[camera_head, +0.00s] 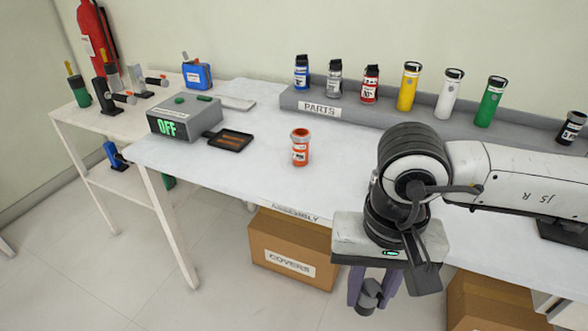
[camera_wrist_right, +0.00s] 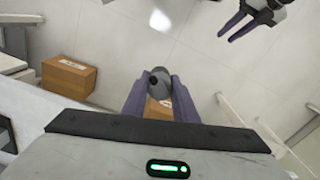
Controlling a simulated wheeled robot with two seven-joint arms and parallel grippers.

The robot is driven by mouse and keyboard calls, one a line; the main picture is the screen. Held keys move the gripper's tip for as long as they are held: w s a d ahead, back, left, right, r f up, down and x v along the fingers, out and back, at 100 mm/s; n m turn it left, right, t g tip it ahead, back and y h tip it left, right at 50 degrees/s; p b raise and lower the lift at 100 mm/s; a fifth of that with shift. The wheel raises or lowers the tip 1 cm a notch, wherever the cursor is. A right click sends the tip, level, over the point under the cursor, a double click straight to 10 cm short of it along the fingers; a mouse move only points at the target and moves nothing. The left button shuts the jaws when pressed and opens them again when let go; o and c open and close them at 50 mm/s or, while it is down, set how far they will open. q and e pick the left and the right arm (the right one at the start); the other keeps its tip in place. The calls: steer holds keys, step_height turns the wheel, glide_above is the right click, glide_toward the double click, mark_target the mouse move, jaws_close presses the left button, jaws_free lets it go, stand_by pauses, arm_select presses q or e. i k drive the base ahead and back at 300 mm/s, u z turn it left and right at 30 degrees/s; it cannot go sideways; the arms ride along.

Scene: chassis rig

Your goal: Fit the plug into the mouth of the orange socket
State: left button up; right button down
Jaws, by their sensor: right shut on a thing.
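The orange socket (camera_head: 300,148) stands upright on the white table, left of my right arm, with its mouth facing up. My right gripper (camera_head: 368,290) hangs past the table's front edge, pointing down, to the right of the socket and nearer the camera. It is shut on the grey plug (camera_head: 368,297), whose lower end shows below the fingers. In the right wrist view the plug (camera_wrist_right: 158,82) sits between the two purple fingers, over the floor. My left gripper (camera_wrist_right: 240,22) shows at the top right of that view, its fingers apart and empty.
A grey OFF box (camera_head: 183,121) and a dark tray (camera_head: 229,139) lie left of the socket. A PARTS shelf (camera_head: 320,109) with several coloured cylinders runs along the back. A COVERS box (camera_head: 290,245) stands under the table. The tabletop around the socket is clear.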

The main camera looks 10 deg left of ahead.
mark_target(300, 142)
steer(key=u, duration=0.6)
steer(key=i, duration=0.45)
steer(key=u, duration=0.6)
steer(key=i, duration=0.75)
steer(key=z, duration=0.25)
